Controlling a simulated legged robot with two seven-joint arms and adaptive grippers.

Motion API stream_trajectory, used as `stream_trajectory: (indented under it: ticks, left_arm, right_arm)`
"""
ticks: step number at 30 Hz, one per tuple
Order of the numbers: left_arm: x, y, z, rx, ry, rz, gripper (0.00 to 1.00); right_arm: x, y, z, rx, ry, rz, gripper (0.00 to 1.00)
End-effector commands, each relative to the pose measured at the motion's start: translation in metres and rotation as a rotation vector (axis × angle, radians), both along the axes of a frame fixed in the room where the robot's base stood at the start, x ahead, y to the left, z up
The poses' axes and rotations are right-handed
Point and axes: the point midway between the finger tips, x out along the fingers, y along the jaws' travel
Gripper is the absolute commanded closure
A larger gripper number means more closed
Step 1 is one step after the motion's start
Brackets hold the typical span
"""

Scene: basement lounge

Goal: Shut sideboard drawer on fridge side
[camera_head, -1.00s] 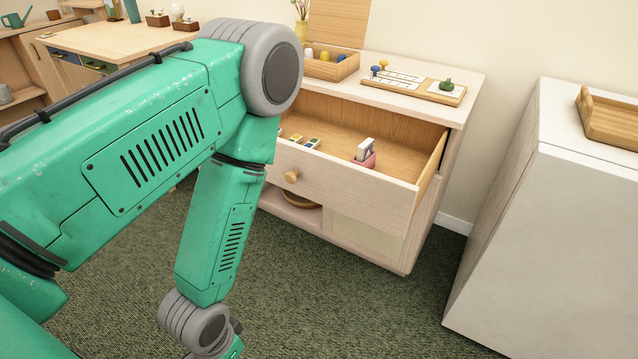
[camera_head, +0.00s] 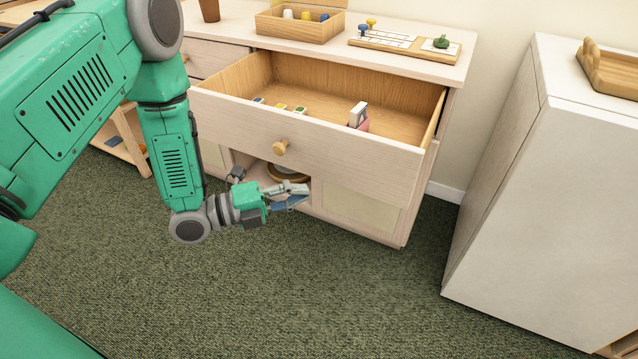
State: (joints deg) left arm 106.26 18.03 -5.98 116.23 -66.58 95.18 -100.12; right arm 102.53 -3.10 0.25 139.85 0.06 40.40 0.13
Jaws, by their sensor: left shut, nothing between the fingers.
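The pale wood sideboard (camera_head: 424,180) stands against the wall. Its right-hand drawer (camera_head: 350,150), on the side of the white fridge (camera_head: 520,190), is pulled well out. The drawer has a round wooden knob (camera_head: 280,147) on its front. Inside lie several small coloured blocks (camera_head: 281,106) and a pink holder with white cards (camera_head: 359,117). My left gripper (camera_head: 298,193) is shut and empty, below the knob, in front of the open shelf under the drawer. Whether it touches anything cannot be told. My right gripper is not in view.
A wooden box with coloured pieces (camera_head: 290,24) and a board with a green piece (camera_head: 405,47) sit on the sideboard top. A wooden tray (camera_head: 612,67) rests on the fridge. Dark green carpet in front is clear.

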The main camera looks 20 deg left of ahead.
Motion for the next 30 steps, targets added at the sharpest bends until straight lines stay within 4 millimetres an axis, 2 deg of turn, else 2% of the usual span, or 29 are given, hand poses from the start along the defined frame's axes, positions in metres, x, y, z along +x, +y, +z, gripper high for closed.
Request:
stream_trajectory:
  ticks: [13,16,21,30]
  left_arm:
    - [0.062,-0.063,-0.003,-0.006,0.002,0.000,1.00]
    - [0.079,-0.063,-0.003,-0.004,0.000,0.003,1.00]
    - [0.096,-0.064,-0.003,-0.002,0.004,0.003,1.00]
    - [0.101,-0.062,-0.002,-0.006,0.005,0.003,1.00]
  right_arm:
    - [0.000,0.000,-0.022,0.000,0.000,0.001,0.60]
    - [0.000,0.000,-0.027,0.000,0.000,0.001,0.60]
    - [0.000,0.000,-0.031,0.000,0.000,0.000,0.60]
    - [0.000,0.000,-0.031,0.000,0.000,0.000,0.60]
